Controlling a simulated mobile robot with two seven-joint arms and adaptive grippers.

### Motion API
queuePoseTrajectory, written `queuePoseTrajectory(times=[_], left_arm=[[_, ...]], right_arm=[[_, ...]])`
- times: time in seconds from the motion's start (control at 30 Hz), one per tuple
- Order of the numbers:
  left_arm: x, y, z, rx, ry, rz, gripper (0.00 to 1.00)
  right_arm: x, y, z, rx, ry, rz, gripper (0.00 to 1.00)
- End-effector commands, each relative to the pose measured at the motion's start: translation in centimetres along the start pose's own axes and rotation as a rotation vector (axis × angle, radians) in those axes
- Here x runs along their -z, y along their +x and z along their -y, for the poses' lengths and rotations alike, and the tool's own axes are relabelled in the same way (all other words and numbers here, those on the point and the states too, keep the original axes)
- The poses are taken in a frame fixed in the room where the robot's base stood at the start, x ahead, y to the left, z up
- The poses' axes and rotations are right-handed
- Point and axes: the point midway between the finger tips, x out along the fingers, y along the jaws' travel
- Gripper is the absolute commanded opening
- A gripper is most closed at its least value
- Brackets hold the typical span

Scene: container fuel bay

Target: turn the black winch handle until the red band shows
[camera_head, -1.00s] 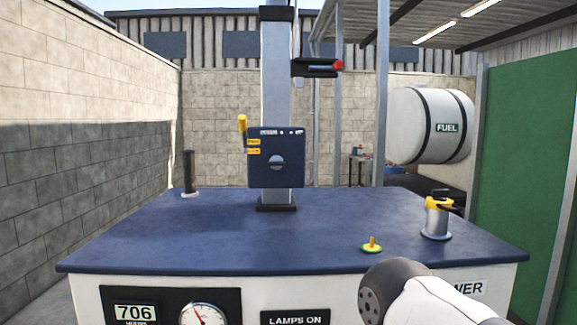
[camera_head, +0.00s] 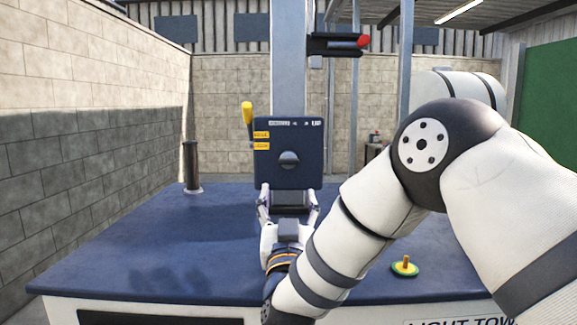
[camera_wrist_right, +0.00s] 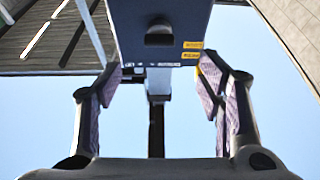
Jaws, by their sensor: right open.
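A dark blue winch box (camera_head: 270,165) is fixed to the grey mast, with a dark round knob (camera_head: 289,160) on its front face. A yellow-gripped handle (camera_head: 247,113) stands upright at the box's left side; I see no clearly black crank handle. My right gripper (camera_head: 289,196) is open and empty, fingers pointing up at the box's lower edge, below the knob. In the right wrist view, the box (camera_wrist_right: 188,20) shows beyond the parted fingers of the gripper (camera_wrist_right: 162,80). I cannot tell whether they touch it. No red band is seen on the box. My left gripper is out of view.
A black bracket with a red tip (camera_head: 338,43) juts from the mast (camera_head: 288,70) above. A dark upright cylinder (camera_head: 191,165) stands left on the blue top (camera_head: 130,235). A yellow-green knob (camera_head: 405,266) sits front right. My right arm covers much of the right side.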

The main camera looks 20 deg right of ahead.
Motion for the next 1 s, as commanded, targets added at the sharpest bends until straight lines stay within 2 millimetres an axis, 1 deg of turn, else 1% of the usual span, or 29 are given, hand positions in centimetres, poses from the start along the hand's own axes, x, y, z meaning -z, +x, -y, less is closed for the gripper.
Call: queuePoseTrajectory(times=[0.07, 0.3, 0.4, 0.5, 0.57, 0.8, 0.83, 0.87, 0.9, 0.97, 1.0], left_arm=[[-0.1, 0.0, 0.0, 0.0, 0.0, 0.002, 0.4], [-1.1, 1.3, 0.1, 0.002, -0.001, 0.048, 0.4], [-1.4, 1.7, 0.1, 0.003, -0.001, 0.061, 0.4], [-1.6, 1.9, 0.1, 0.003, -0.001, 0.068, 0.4], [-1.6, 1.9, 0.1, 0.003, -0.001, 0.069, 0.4], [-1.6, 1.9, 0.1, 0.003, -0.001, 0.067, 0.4], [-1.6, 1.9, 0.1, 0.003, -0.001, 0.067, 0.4], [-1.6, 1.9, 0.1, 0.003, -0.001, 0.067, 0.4], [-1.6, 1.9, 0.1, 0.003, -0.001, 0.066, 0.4], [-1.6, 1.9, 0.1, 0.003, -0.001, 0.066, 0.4], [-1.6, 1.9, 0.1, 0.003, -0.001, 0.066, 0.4]], right_arm=[[0.1, 1.6, -0.1, -0.004, 0.001, -0.004, 0.62], [-0.7, 7.6, -0.1, -0.003, -0.001, 0.005, 0.62], [-0.6, 9.5, -0.1, -0.001, -0.001, 0.005, 0.62], [-0.4, 10.7, -0.1, 0.0, -0.001, 0.004, 0.62], [-0.3, 11.1, -0.1, 0.0, 0.0, 0.003, 0.62], [0.0, 11.3, -0.1, 0.0, 0.0, 0.001, 0.62], [0.0, 11.3, -0.1, 0.0, 0.0, 0.001, 0.59], [0.0, 11.3, -0.1, 0.0, 0.0, 0.001, 0.53], [0.0, 11.3, -0.1, 0.0, 0.0, 0.001, 0.44], [0.0, 11.3, -0.1, 0.0, 0.0, 0.001, 0.3], [0.0, 11.3, -0.1, 0.0, 0.0, 0.001, 0.21]])
